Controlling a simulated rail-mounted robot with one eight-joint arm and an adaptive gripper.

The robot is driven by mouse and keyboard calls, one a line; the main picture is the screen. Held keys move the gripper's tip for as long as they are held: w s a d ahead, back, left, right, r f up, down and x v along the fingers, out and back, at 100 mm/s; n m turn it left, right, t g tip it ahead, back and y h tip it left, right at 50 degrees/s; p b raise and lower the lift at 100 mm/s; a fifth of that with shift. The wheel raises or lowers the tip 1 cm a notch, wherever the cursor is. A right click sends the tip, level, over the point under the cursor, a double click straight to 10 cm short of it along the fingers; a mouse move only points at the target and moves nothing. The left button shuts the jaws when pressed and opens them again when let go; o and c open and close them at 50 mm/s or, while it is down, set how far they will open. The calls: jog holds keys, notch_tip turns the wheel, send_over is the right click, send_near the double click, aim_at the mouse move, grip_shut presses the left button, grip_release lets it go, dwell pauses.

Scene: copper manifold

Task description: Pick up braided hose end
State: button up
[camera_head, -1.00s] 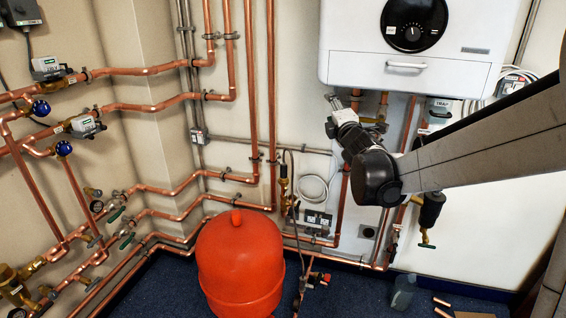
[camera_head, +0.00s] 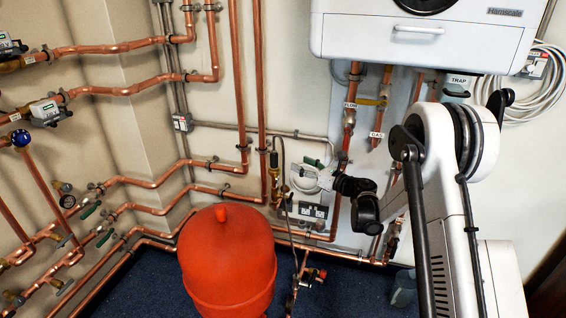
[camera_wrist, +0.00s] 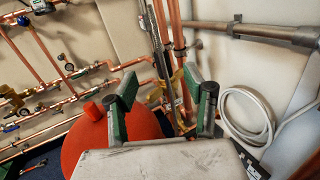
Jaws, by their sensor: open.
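In the wrist view the braided hose (camera_wrist: 158,45) runs down from the top, beyond the gap between my fingers. I cannot make out clearly which part is its free end. My gripper (camera_head: 308,172) is open and empty, pointing left, just right of the brass valve and hose. In the wrist view my gripper (camera_wrist: 163,80) shows two spread fingers with green pads; the hose is not visibly touched.
A red tank (camera_head: 228,260) stands close below left. Copper pipes (camera_head: 248,80) run up the wall behind. A white boiler (camera_head: 420,40) hangs above. A coiled white cable (camera_wrist: 247,112) and a socket (camera_head: 313,210) are near my gripper. A red-handled fitting (camera_head: 318,274) is low by the floor.

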aim_at(277, 162)
jog(key=shift+n+g, duration=0.4)
jog(key=shift+n, duration=0.2)
jog(key=w+a+f, duration=0.1)
jog(key=a, duration=0.1)
jog(key=w+a+f+b, duration=0.1)
jog(key=w+a, duration=0.1)
jog(key=w+a+b, duration=0.1)
jog(key=w+a, duration=0.1)
jog(key=shift+w+a+f, duration=0.15)
jog(key=shift+a+f, duration=0.25)
jog(key=b+x, duration=0.1)
jog(key=x, duration=0.1)
jog(key=f+b+x, duration=0.1)
jog(key=x, duration=0.1)
jog(key=shift+w, duration=0.2)
jog(key=shift+w+a+r, duration=0.15)
jog(key=shift+w+a, duration=0.1)
jog(key=shift+a, duration=0.2)
grip_shut()
